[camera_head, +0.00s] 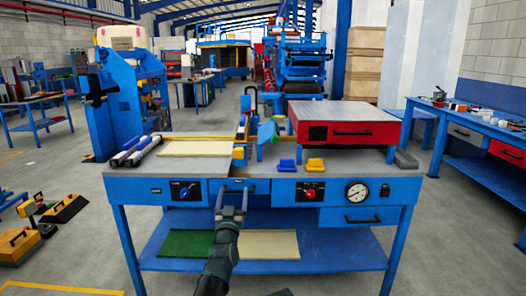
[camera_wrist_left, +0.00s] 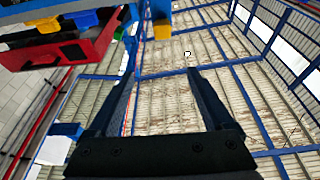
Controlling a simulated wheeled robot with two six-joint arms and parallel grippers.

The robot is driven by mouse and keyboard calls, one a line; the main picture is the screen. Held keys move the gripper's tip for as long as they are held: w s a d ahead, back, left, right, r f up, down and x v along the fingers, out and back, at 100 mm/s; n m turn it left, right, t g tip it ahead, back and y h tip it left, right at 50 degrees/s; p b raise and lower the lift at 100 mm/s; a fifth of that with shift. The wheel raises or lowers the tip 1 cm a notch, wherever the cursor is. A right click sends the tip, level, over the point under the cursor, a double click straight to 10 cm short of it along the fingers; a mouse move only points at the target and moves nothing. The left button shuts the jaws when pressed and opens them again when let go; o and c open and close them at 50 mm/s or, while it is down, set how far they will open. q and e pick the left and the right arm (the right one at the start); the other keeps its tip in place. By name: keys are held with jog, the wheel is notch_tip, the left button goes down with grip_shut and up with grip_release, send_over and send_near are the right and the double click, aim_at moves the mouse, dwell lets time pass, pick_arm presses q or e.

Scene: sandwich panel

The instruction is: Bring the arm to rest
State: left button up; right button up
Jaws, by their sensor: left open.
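My left arm comes up from the bottom middle of the head view. Its gripper (camera_head: 232,190) is open and empty, with both fingers pointing up in front of the blue workbench (camera_head: 240,187). The fingers overlap the bench's front panel in the picture; I cannot tell the gap between them. In the left wrist view the two dark fingers (camera_wrist_left: 162,74) stand wide apart, with only the roof behind them. My right gripper does not show.
The bench carries a red drawer box (camera_head: 350,133), a pale panel (camera_head: 195,148), a blue block (camera_head: 287,164) and a yellow block (camera_head: 316,164). A green sheet (camera_head: 187,244) lies on the lower shelf (camera_head: 340,252). Another blue bench (camera_head: 482,150) stands at the right. Floor between the benches is clear.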

pick_arm(q)
jog(key=s+a+f+g, duration=0.1)
jog(key=s+f+g, duration=0.25)
jog(key=f, duration=0.25)
jog(key=s+f+m+g+h, duration=0.1)
jog(key=s+f+g, duration=0.25)
jog(key=f, duration=0.35)
jog(key=s+a+f+g, duration=0.1)
jog(key=s+f+g, duration=0.25)
jog(key=f, duration=0.25)
jog(key=s+a+f+g+y, duration=0.1)
jog(key=s+a+f+g, duration=0.15)
jog(key=s, duration=0.45)
jog(key=s+a+f+n+g, duration=0.1)
jog(key=s+f+g, duration=0.3)
jog(key=s, duration=0.3)
jog(key=s+a+f+g+y, duration=0.1)
jog(key=s+a+f+g, duration=0.15)
jog(key=s, duration=0.35)
jog(key=s+d+m+g+y, duration=0.1)
jog(key=s+d+m, duration=0.15)
jog(key=d, duration=0.35)
jog(key=s+d+m+g, duration=0.1)
jog(key=s+d, duration=0.3)
jog(key=d, duration=0.1)
notch_tip(320, 180, up, 27)
jog(key=p, duration=2.7)
jog(key=shift+d+p, duration=0.3)
jog(key=shift+d, duration=0.1)
